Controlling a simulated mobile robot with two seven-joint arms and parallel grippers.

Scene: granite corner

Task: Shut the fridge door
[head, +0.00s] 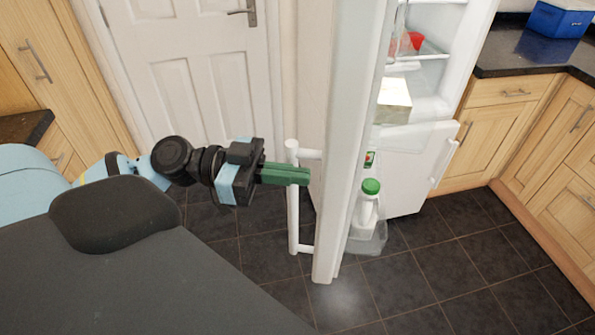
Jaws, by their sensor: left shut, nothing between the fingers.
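The white fridge door (348,140) stands open and is seen nearly edge-on in the middle of the head view. Its white vertical handle (293,205) is on the door's left, outer side. A bottle with a green cap (368,205) sits in a clear shelf on the door's inner side. The fridge interior (425,70) shows behind it to the right. My left gripper (305,176) is shut and empty, its green fingers pointing right, level with the handle and close to the door's outer face. I cannot tell whether it touches either. My right gripper is not in view.
A lower white door with a handle (436,165) is below the fridge interior. Wooden cabinets and a dark worktop (535,60) with a blue box (560,18) stand at the right. A white panelled room door (180,70) is behind. Dark tiled floor (440,260) is clear at front right.

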